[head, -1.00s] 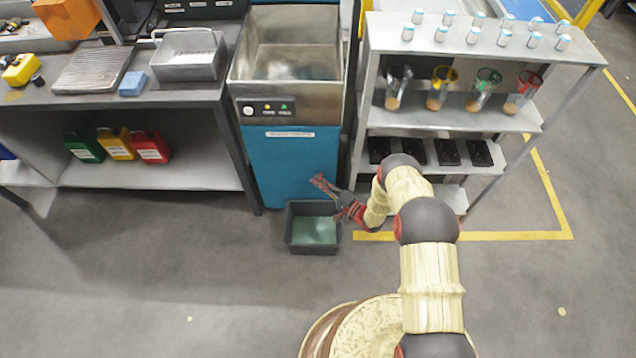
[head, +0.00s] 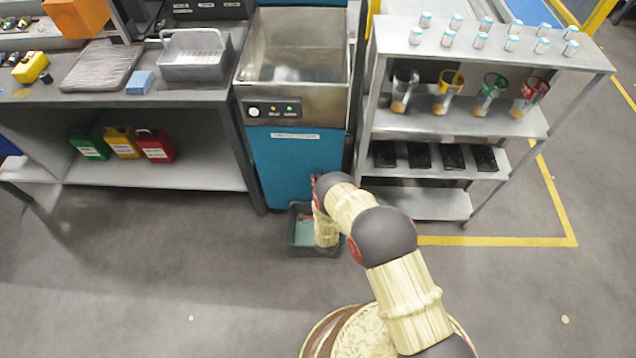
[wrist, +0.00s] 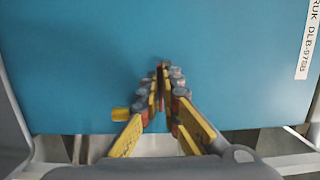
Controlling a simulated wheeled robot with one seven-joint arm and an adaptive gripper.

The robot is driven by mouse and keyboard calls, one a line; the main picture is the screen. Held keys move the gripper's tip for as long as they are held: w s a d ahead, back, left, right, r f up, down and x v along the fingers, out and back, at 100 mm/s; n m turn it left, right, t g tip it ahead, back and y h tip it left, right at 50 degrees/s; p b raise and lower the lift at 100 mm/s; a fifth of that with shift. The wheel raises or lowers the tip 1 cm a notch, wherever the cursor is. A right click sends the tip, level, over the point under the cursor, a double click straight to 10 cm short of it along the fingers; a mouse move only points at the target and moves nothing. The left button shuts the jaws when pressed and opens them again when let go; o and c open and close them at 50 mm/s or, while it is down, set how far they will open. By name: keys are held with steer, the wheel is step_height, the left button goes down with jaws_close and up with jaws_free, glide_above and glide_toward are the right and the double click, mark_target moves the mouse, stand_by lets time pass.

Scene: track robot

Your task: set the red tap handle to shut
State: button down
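I cannot make out a red tap handle for certain in either view. In the wrist view my gripper (wrist: 164,72) points at the blue front panel (wrist: 90,60) of the machine. Its fingers run together at the tips and look shut, with a narrow dark reddish strip between them that I cannot identify. A small yellow piece (wrist: 120,114) shows just left of the left finger; I cannot tell what it belongs to. In the head view my arm hides most of the gripper, low in front of the blue panel (head: 290,165).
A dark tray (head: 296,248) with a greenish inside stands on the floor under my wrist. A metal shelf (head: 425,205) with jugs and small cans is at the right. A workbench (head: 200,95) with canisters below is at the left. The floor in front is open.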

steer(key=shift+w+a+f+m+h, duration=0.15)
steer(key=shift+m+h, duration=0.35)
steer(key=shift+h, duration=0.3)
steer(key=shift+w+m+h, duration=0.1)
steer(key=shift+m+h, duration=0.4)
steer(key=shift+h, duration=0.3)
steer(key=c, duration=2)
jaws_free()
steer(key=shift+w, duration=0.1)
steer(key=shift+c, duration=0.2)
steer(key=s, duration=1.2)
steer(key=shift+a, duration=0.3)
